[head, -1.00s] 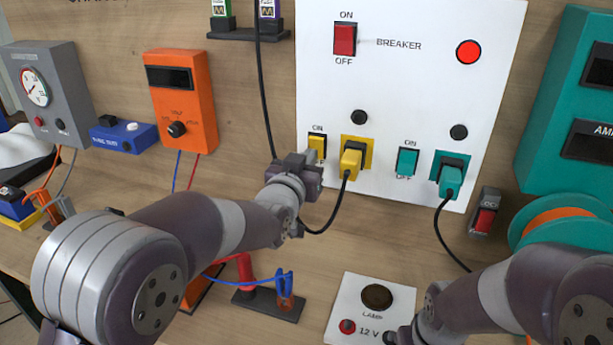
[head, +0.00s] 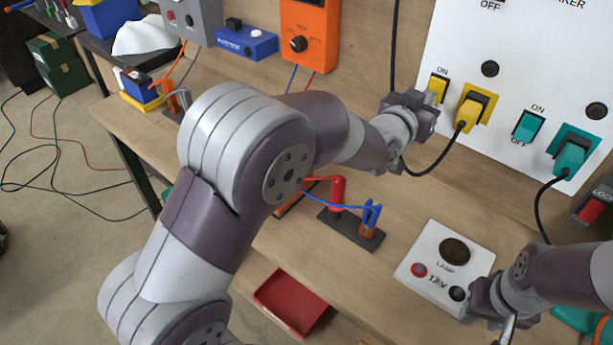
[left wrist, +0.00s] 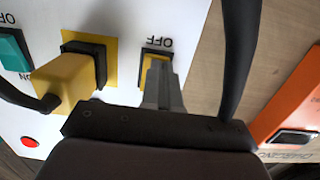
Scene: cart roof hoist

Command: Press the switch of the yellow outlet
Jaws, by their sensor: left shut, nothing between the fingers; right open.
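The yellow outlet (head: 477,105) is on the white panel, with a black-corded yellow plug in it. Its yellow switch (head: 439,86) is to the left of the plug, below an ON label. In the left wrist view the switch (left wrist: 147,75) is partly hidden behind my fingers, near an OFF label. My left gripper (left wrist: 160,68) is shut and empty, its tips in front of the switch. I cannot tell whether they touch it. In the head view my left gripper (head: 430,104) is at the panel's lower left edge. My right gripper (head: 508,328) is open, low at the right.
The teal outlet (head: 573,152) and teal switch (head: 528,126) are to the right. A black cord (left wrist: 240,50) hangs close beside my left gripper. The red panel lamp (left wrist: 29,142) shows in the left wrist view. A lamp box (head: 445,262) and red tray (head: 291,302) are below.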

